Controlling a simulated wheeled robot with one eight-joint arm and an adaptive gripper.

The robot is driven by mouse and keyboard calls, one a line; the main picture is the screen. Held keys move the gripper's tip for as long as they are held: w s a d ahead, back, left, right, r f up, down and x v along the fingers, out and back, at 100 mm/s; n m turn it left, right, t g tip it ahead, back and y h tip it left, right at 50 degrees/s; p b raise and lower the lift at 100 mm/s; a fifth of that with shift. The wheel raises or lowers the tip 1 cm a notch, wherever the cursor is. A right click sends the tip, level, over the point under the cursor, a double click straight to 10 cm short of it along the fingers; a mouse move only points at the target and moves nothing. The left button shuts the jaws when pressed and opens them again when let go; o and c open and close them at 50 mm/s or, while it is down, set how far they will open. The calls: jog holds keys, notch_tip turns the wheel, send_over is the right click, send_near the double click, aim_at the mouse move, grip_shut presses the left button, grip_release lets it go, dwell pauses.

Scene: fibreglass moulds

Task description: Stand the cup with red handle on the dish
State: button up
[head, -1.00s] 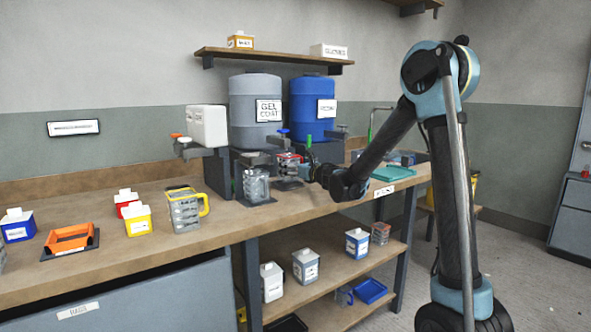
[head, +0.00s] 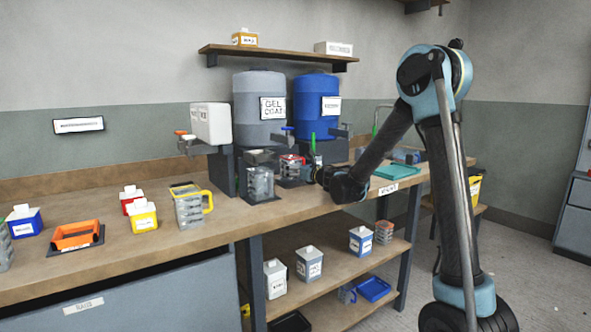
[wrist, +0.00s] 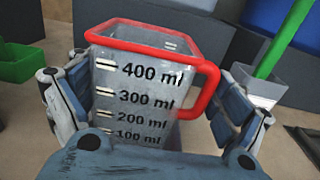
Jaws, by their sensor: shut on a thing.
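The cup with red handle (wrist: 140,95) is a clear square measuring cup with a red rim and black millilitre marks. In the wrist view it stands upright between the fingers of my gripper (wrist: 150,100), which is shut on it. Its red handle (wrist: 209,88) points right. In the head view the cup (head: 291,165) is small, beside the blue drum's tap, and my gripper (head: 312,174) reaches it from the right. I cannot tell whether its base touches the dark surface below. I cannot tell for sure which thing is the dish; an orange tray (head: 76,235) lies at the left.
A clear cup (head: 260,182) stands just left of the held one, below the grey drum (head: 260,108). A yellow-handled cup (head: 189,207) stands further left. The blue drum (head: 316,105) is behind. A teal flat piece (head: 398,172) lies right.

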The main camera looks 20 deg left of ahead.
jog(key=shift+f, duration=0.2)
dwell(0.4)
jog(key=o, duration=0.8)
